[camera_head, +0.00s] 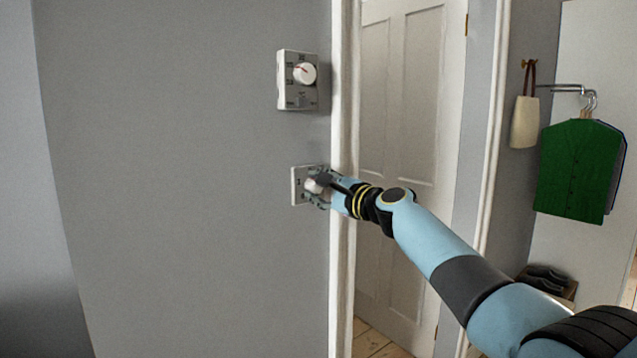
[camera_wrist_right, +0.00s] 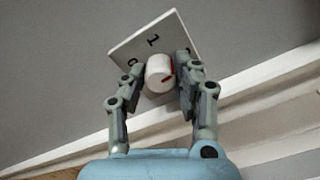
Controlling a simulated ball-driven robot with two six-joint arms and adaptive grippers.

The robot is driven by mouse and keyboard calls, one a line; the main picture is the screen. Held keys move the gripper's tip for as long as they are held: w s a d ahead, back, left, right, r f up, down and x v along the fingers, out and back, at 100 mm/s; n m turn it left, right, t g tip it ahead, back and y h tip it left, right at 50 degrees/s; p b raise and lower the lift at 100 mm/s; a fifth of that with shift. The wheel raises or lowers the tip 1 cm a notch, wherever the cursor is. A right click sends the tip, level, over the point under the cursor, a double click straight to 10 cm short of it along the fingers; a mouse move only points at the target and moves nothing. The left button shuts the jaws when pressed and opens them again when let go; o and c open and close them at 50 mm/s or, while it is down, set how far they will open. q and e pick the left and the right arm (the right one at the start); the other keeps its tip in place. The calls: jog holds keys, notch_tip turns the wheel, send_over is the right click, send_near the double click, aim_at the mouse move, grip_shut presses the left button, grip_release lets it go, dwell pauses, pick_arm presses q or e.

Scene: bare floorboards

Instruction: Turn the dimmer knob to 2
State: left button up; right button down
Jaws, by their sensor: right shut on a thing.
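The dimmer knob (camera_wrist_right: 158,73) is a white round knob with a red pointer mark on its side. It stands on a white square wall plate (camera_wrist_right: 133,44) with dark numbers; a 1 shows at the top, and the others are partly hidden by the fingers. In the wrist view the red mark points to the right side, away from the 1. My right gripper (camera_wrist_right: 160,80) has its fingers on both sides of the knob and is shut on it. In the head view the right gripper (camera_head: 320,187) covers much of the plate (camera_head: 297,187). My left gripper is not in view.
A second wall plate (camera_head: 286,82) with a larger white dial (camera_head: 304,73) is above. A white door (camera_head: 405,120) and its frame stand right of the switch. A green garment (camera_head: 577,170) and a pale bag (camera_head: 525,122) hang further right. The wall at left is bare.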

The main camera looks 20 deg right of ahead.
jog(key=shift+m, duration=0.6)
jog(key=shift+f, duration=0.1)
jog(key=c, duration=1)
grip_release()
jog(key=shift+s, duration=0.1)
jog(key=v, duration=1.2)
